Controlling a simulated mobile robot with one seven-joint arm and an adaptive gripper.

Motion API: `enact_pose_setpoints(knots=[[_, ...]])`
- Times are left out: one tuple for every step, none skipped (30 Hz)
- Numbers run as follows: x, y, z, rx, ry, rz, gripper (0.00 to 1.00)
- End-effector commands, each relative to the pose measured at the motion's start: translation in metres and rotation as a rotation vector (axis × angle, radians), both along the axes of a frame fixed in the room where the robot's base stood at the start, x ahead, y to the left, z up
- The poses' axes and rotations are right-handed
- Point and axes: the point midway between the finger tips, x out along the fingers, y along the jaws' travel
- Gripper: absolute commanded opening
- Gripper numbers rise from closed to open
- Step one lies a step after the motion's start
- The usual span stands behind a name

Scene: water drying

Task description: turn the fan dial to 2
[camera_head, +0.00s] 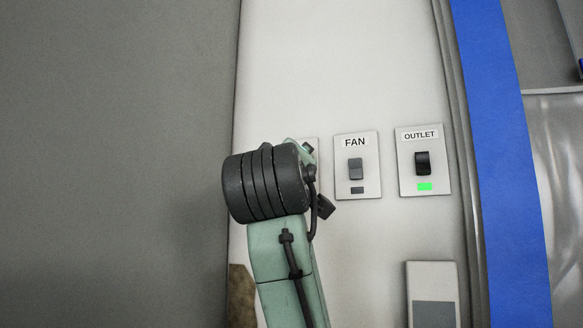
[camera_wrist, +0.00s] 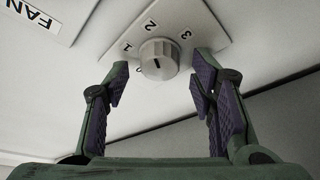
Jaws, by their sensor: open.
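The fan dial (camera_wrist: 158,60) is a round light-grey knob on a pale plate (camera_wrist: 193,25) in the wrist view. The numbers 1, 2 and 3 are printed around it, with 2 above it. A short dark mark shows on the knob's face, but I cannot tell for sure which number it points to. My gripper (camera_wrist: 160,72) is open, with one purple-padded finger to the left of the dial and one to the right, both apart from it. In the head view my arm hides the dial and the gripper.
The head view shows a plate labelled FAN (camera_head: 370,187) with a grey switch and a dark indicator. To its right is a plate labelled OUTLET (camera_head: 407,185) with a black switch and a lit green indicator. A grey panel (camera_head: 120,130) fills the left. A box (camera_head: 432,270) sits below.

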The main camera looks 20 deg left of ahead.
Motion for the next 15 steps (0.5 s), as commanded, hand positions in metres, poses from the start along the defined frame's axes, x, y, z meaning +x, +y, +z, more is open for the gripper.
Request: enact_pose_setpoints(knots=[[0.0,0.0,0.0,0.0,0.0,0.0,0.51],[0.0,0.0,0.0,0.0,0.0,0.0,0.51],[0.0,0.0,0.0,0.0,0.0,0.0,0.51],[0.0,0.0,0.0,0.0,0.0,0.0,0.51],[-0.001,0.0,0.0,0.0,0.0,0.0,0.51],[-0.002,0.0,0.0,0.0,-0.001,0.0,0.51],[-0.003,-0.001,-0.001,0.0,-0.001,0.0,0.51],[-0.006,-0.001,-0.001,0.0,-0.001,0.0,0.51],[-0.01,-0.002,-0.002,0.0,-0.001,0.0,0.51],[-0.014,-0.003,-0.003,0.001,-0.003,0.0,0.51],[-0.018,-0.005,-0.005,0.001,-0.003,0.0,0.51],[-0.026,-0.006,-0.007,0.001,-0.004,0.0,0.51],[-0.032,-0.008,-0.008,0.001,-0.004,0.0,0.51],[-0.038,-0.009,-0.009,0.001,-0.005,0.0,0.51],[-0.046,-0.012,-0.012,0.001,-0.005,0.0,0.51]])
